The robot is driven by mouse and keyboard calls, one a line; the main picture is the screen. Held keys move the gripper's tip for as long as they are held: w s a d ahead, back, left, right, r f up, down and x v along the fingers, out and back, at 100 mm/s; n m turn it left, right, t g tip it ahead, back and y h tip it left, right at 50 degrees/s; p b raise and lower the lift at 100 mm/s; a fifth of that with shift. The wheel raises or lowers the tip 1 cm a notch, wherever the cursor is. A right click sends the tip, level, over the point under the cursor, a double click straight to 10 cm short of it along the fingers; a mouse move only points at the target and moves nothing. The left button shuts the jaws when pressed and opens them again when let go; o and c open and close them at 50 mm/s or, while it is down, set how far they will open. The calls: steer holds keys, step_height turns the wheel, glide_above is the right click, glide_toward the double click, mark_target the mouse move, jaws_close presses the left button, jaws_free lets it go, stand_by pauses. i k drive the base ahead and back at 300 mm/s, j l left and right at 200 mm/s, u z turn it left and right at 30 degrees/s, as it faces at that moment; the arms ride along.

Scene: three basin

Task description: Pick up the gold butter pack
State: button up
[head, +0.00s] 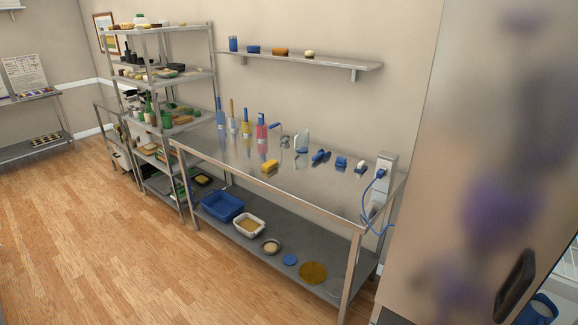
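A small yellow-gold block (270,166) lies on the top of the steel table (300,180), near its front edge. It looks like it could be the gold butter pack, but it is too small to read any label. An orange-brown block (280,52) sits on the wall shelf (320,61). My gripper is not in view, and nothing in this view is held.
Bottles and brushes stand along the back of the table, with a blue-corded socket post (384,175) at its right end. A blue basin (222,206) and a white basin (249,225) sit on the lower shelf. A loaded rack (165,75) stands left. The wooden floor (110,240) in front is clear.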

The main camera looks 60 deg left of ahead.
mark_target(267, 167)
steer(key=u, duration=2.4)
steer(key=i+z, duration=0.2)
steer(key=z, duration=0.25)
steer(key=i+j+z, duration=0.2)
steer(key=z, duration=0.2)
steer(key=i+j, duration=0.3)
steer(key=i+j+z, duration=0.15)
steer(key=i+j, duration=0.4)
steer(key=j, duration=0.15)
steer(key=i+j+z, duration=0.15)
steer(key=i+j, duration=0.4)
steer(key=j, duration=0.2)
steer(key=i+j+z, duration=0.15)
steer(key=j, duration=0.25)
steer(key=i+j, duration=0.35)
